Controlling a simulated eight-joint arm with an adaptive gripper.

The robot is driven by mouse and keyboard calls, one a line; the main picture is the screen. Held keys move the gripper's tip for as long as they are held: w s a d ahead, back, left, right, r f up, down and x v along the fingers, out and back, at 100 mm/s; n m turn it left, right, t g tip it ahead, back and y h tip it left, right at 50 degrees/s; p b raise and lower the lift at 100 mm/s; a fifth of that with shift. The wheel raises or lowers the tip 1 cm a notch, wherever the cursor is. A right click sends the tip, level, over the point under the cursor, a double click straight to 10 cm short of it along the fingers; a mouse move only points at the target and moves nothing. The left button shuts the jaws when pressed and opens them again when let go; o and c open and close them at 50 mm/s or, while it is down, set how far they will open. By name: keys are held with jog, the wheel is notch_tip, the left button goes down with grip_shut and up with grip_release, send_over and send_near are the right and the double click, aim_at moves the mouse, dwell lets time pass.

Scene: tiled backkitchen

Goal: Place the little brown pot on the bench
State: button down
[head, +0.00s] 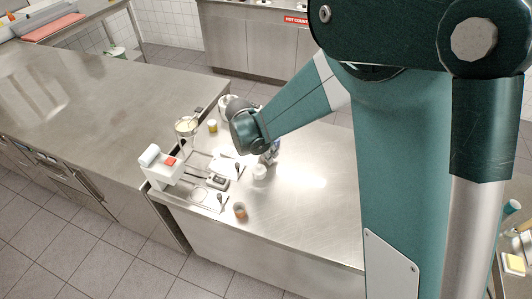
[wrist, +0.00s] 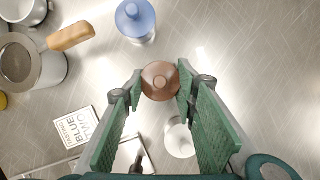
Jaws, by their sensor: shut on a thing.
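The little brown pot (wrist: 159,80) shows from above as a round brown shape in the wrist view. My gripper (wrist: 160,86) is shut on it, with one green finger on each side. The bench (head: 310,185) is a bright steel surface and fills the background of the wrist view. In the head view my wrist is over the bench, and the held pot cannot be made out. I cannot tell whether the pot touches the steel.
A blue-topped bottle (wrist: 135,20) and a white cup (wrist: 178,140) stand close to the pot. A book (wrist: 80,128) and a saucepan (wrist: 35,62) are left. Another small brown jar (head: 240,211) stands near the front edge. The bench's right side is clear.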

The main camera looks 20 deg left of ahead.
jog(key=shift+f, duration=0.15)
jog(key=c, duration=1.8)
grip_release()
jog(key=shift+c, duration=0.2)
jog(key=shift+r, duration=0.2)
jog(key=v, duration=1.2)
jog(key=shift+p, duration=0.35)
